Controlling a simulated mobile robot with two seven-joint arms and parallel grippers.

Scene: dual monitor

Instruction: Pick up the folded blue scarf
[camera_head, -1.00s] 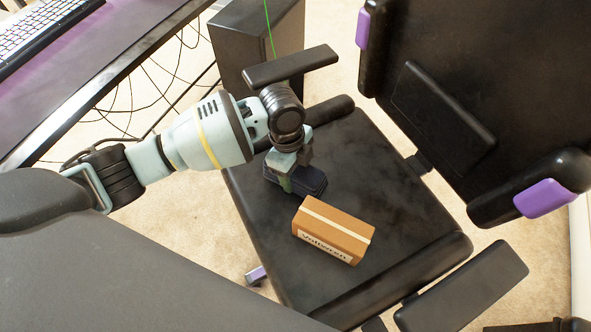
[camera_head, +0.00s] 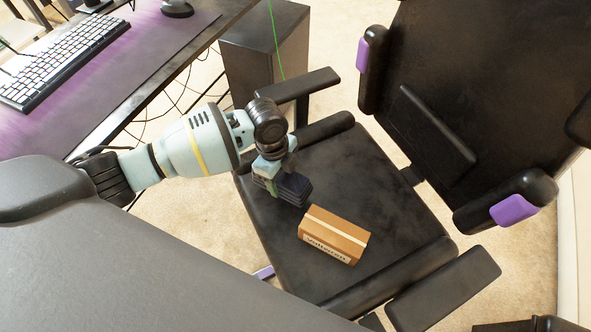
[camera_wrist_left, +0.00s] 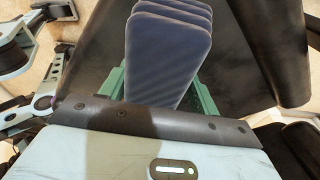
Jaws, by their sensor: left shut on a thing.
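The folded blue scarf (camera_head: 292,189) is a dark navy stack of layers over the black chair seat, behind and left of the cardboard box. My left gripper (camera_head: 272,180) is shut on its near-left end. In the left wrist view the scarf (camera_wrist_left: 168,50) stands out between the green fingers (camera_wrist_left: 160,90), its folded layers showing at the top. The scarf looks tilted and seems lifted a little off the seat, though the gap under it is hard to make out. My right gripper is in neither view.
A brown cardboard box (camera_head: 333,235) lies on the black chair seat (camera_head: 370,185) close to the scarf. The chair's armrest (camera_head: 300,84) stands just behind my left wrist.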

